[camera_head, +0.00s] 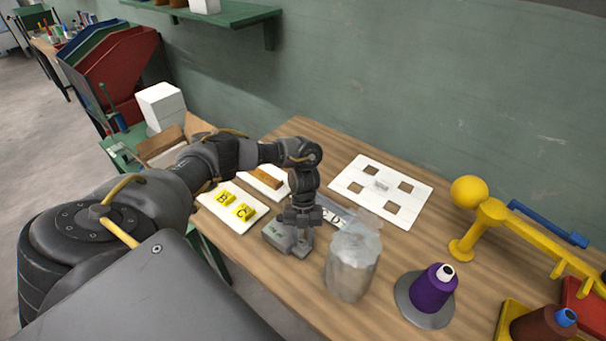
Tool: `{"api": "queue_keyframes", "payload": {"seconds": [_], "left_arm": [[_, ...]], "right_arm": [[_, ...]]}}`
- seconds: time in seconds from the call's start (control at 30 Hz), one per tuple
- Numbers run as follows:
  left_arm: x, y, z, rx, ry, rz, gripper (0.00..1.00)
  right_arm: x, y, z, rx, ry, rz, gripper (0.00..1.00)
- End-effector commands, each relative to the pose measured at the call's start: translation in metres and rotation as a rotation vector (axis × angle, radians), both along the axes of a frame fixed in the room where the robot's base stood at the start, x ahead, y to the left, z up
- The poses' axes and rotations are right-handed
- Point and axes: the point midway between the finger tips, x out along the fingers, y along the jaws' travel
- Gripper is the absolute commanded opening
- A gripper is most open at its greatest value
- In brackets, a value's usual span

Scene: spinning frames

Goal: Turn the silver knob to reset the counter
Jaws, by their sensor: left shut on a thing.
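My left gripper (299,240) points straight down at the front edge of the table, with its fingers shut at a small grey box (274,236), which looks like the counter. The silver knob itself is hidden by the fingers, which are closed where it would sit. The counter's digits cannot be made out. My right gripper is not in view.
A clear bag-like jar (352,262) stands close to the right of the gripper. White boards with yellow letter blocks (222,198) lie to the left. A white board with square holes (345,188) lies behind. A purple thread cone (434,291) and a yellow stand (487,212) are farther right.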

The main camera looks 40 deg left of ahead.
Motion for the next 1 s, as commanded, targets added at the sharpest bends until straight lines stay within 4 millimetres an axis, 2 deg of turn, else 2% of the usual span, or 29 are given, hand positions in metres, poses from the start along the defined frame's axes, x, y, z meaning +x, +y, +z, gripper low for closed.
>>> {"api": "queue_keyframes", "payload": {"seconds": [0.03,0.17,0.77,1.0], "left_arm": [[0.0,0.0,0.0,-0.001,0.001,0.0,0.33],[-0.001,0.0,0.0,0.0,0.001,0.0,0.5],[-0.003,0.005,0.0,0.008,0.008,0.004,0.5],[-0.002,0.01,0.018,0.01,0.005,0.008,0.5]], "right_arm": [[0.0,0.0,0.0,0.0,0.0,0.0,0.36],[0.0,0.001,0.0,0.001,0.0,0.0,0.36],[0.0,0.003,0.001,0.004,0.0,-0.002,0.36],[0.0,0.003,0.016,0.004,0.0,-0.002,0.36]]}}
